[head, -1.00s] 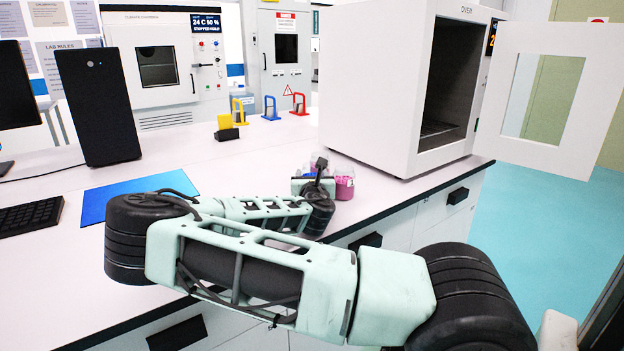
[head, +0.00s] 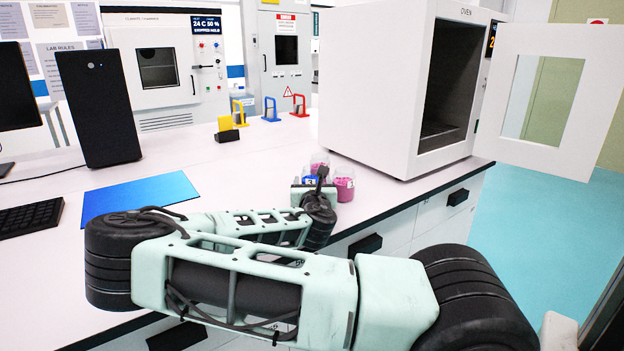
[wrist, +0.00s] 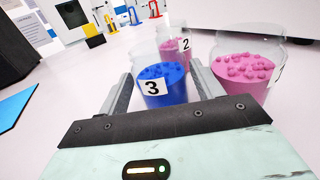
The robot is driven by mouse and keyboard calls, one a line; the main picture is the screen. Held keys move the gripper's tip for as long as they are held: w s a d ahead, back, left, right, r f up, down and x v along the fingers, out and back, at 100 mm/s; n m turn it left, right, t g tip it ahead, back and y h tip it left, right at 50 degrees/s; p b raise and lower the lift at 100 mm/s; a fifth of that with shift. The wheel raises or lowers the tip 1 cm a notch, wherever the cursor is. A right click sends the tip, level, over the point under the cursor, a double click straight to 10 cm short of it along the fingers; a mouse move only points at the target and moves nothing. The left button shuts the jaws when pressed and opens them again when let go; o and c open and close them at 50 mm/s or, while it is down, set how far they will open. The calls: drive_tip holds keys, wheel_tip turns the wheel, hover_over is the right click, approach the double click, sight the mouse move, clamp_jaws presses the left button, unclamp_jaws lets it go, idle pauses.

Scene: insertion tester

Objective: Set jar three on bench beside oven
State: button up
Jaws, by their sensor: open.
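Jar three (wrist: 163,88) is a clear jar with blue contents and a white label reading 3. In the wrist view it stands upright on the bench between the two fingers of my gripper (wrist: 160,90). The fingers are open, one at each side of the jar; whether either touches it I cannot tell. In the head view my arm hides most of this jar. The bench (head: 250,165) is white with a dark edge. The oven (head: 375,90) stands on it at the right, its door (head: 555,95) swung open and its chamber empty apart from a rack.
Jar 2 (wrist: 178,50), with pink contents, stands just behind jar three. Another pink jar (wrist: 246,65) stands close to the right finger. A blue mat (head: 140,195) lies to the left. Bare bench lies between the mat and the jars.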

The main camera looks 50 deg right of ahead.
drive_tip(key=v, duration=0.4)
drive_tip(key=p+v, duration=0.1)
drive_tip(key=v, duration=0.1)
drive_tip(key=shift+w+r, duration=0.1)
drive_tip(key=shift+r, duration=0.2)
drive_tip(key=a+p, duration=0.1)
drive_tip(key=p, duration=0.2)
drive_tip(key=shift+s+a+p, duration=0.1)
drive_tip(key=shift+s+p, duration=0.3)
drive_tip(key=shift+s+a+f+p, duration=0.3)
drive_tip(key=shift+s+p, duration=0.2)
drive_tip(key=shift+p, duration=0.35)
